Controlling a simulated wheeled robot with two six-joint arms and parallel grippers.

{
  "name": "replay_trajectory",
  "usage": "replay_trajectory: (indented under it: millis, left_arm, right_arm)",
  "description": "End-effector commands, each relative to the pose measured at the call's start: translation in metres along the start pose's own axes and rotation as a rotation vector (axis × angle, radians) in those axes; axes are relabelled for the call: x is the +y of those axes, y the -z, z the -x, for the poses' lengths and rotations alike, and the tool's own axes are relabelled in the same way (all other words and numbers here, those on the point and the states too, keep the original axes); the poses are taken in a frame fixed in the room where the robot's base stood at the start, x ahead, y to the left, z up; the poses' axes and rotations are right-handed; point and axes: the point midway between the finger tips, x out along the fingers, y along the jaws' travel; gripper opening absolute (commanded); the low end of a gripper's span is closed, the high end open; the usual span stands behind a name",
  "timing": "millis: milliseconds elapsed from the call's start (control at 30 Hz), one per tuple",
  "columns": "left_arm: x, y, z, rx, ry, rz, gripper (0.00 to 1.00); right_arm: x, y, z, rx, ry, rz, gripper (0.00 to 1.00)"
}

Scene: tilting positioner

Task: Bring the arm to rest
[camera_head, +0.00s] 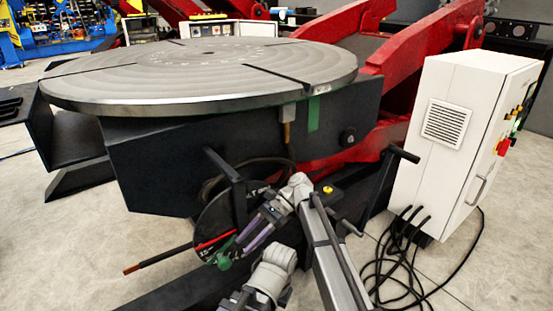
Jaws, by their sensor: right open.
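My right gripper (246,240) is open, with dark and purple fingers, pointing down and left in front of the positioner's dark round dial (212,222). A green knob (225,262) shows just below the fingertips. It appears apart from them, and nothing is seen held. The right arm's long grey link runs from the wrist down to the bottom edge. Lower in the picture, another grey wrist and gripper, which seems to be my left gripper (238,300), is partly cut off by the bottom edge. Its jaws cannot be made out.
The positioner's round grey table (200,72) lies above, on a dark body (160,165). A rod (160,258) sticks out left of the dial. A white control cabinet (440,140) stands right, with black cables (400,265) on the floor. Concrete floor (60,240) is clear at left.

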Motion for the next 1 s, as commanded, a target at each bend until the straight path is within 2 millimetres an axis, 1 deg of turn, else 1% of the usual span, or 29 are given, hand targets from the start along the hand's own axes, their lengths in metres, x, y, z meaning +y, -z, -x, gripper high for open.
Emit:
replay_trajectory:
  millis: [67,133,167,200,267,300,400,500,700,900,933,967,1000]
  left_arm:
    - [0.0,0.0,0.0,0.0,0.0,0.0,0.0]
    - [0.0,0.0,0.0,0.0,0.0,0.0,0.0]
    - [0.0,0.0,0.0,0.0,0.0,0.0,0.0]
    - [0.0,0.0,0.0,0.0,0.0,0.0,0.0]
    - [0.0,0.0,0.0,0.0,0.0,0.0,0.0]
    - [0.0,0.0,0.0,0.0,0.0,0.0,0.0]
    - [0.0,0.0,0.0,0.0,0.0,0.0,0.0]
    - [0.0,0.0,0.0,0.0,0.0,0.0,0.0]
    - [0.0,0.0,0.0,0.0,0.0,0.0,0.0]
    - [0.0,0.0,0.0,0.0,0.0,0.0,0.0]
    - [0.0,0.0,0.002,0.0,0.0,0.0,0.0]
    - [-0.001,0.0,0.008,0.0,0.0,0.0,0.0]
    - [-0.001,-0.001,0.012,0.0,0.0,-0.001,0.0]
  right_arm:
    - [0.013,0.009,0.0,0.04,0.019,0.028,0.45]
    - [0.034,0.025,0.002,0.118,0.044,0.085,0.45]
    - [0.046,0.035,0.003,0.166,0.054,0.119,0.45]
    - [0.065,0.05,0.006,0.244,0.064,0.175,0.45]
    - [0.095,0.075,0.013,0.373,0.063,0.266,0.45]
    - [0.112,0.09,0.019,0.454,0.05,0.324,0.45]
    - [0.149,0.118,0.033,0.618,-0.005,0.443,0.45]
    - [0.179,0.137,0.046,0.739,-0.075,0.532,0.45]
    - [0.231,0.161,0.068,0.913,-0.23,0.664,0.45]
    - [0.279,0.174,0.087,1.037,-0.408,0.769,0.45]
    - [0.283,0.174,0.09,1.048,-0.433,0.783,0.45]
    - [0.274,0.165,0.088,1.036,-0.443,0.798,0.45]
    - [0.27,0.159,0.084,1.027,-0.458,0.811,0.45]
